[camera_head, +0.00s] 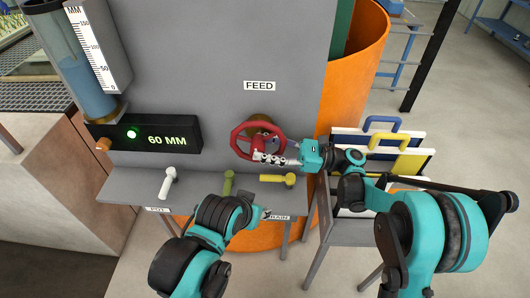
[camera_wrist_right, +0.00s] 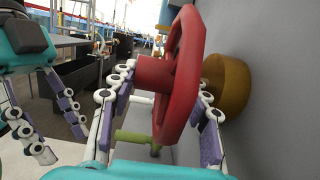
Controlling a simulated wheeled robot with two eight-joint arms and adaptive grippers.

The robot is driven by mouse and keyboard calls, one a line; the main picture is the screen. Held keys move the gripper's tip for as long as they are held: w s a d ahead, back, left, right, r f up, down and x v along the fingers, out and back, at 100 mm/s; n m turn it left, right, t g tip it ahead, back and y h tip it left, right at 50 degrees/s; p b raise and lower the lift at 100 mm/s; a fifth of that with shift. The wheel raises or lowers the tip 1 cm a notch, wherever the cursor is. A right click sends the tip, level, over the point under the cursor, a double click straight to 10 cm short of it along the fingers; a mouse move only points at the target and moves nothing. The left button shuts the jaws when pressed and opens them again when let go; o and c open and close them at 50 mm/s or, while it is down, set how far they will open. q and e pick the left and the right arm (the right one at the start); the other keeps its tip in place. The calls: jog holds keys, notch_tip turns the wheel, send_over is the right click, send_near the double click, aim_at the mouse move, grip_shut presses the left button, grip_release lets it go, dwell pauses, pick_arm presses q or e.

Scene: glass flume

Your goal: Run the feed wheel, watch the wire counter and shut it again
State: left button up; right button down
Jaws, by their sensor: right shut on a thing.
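The red feed wheel (camera_head: 236,143) is mounted on the grey panel under a FEED label (camera_head: 259,85). My right gripper (camera_head: 271,158) is shut on the wheel. In the right wrist view its fingers (camera_wrist_right: 160,100) lie on either side of the red wheel (camera_wrist_right: 187,75), in front of a brass boss (camera_wrist_right: 228,85). I see no wire counter by name; a black display (camera_head: 180,137) reads 60 MM, with a lit green lamp (camera_head: 131,134). My left gripper (camera_head: 264,214) is low, near the DRAIN label, mostly hidden by its own arm; its fingers look apart and empty in the right wrist view (camera_wrist_right: 45,118).
A tube of blue water (camera_head: 75,70) with an MM scale (camera_head: 95,48) stands at the upper left. White (camera_head: 169,181), green (camera_head: 228,183) and yellow (camera_head: 277,179) handles sit below the wheel. An orange drum (camera_head: 367,45) and cases with handles (camera_head: 385,140) are at right.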

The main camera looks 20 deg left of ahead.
aim_at(265, 144)
dwell(0.5)
jog(key=c, duration=0.7)
grip_release()
jog(key=shift+c, duration=0.2)
notch_tip(265, 144, up, 10)
